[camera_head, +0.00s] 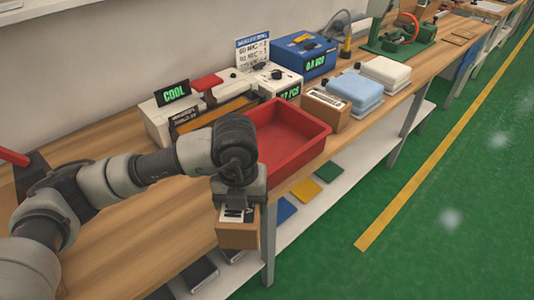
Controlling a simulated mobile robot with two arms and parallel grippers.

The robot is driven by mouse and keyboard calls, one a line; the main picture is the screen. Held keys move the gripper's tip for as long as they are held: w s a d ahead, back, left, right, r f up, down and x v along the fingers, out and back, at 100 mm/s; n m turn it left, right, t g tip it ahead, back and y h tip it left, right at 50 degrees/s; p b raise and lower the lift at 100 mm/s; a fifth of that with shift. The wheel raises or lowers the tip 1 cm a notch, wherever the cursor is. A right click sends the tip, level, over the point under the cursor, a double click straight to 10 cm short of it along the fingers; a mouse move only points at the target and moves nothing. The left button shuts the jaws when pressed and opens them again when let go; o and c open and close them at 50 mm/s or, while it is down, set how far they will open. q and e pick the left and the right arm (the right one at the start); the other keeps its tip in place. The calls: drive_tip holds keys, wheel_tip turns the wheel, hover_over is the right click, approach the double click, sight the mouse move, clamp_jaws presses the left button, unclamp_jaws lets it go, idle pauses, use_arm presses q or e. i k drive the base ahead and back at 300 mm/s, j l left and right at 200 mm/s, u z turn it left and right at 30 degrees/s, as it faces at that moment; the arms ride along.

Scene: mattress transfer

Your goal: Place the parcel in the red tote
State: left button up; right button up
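The red tote (318,140) is an open tray on the wooden bench, near its front edge, and its visible floor is empty. My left gripper (238,208) points down at the near corner of the tote, on its near-left side. It is shut on a brown cardboard parcel (238,236) with a white label on top. The parcel hangs by the bench's front edge, outside the tote. The wrist hides part of the tote's near-left wall and the fingertips. My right gripper is out of view.
Another cardboard box with a barcode label (325,108) stands right of the tote. A sealer marked COOL (158,118) and a scale (270,80) stand behind it. Blue and white folded stacks (355,90) lie farther right. Bare bench (150,220) lies at left.

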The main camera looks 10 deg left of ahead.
sight(275, 149)
drive_tip(key=i, duration=1)
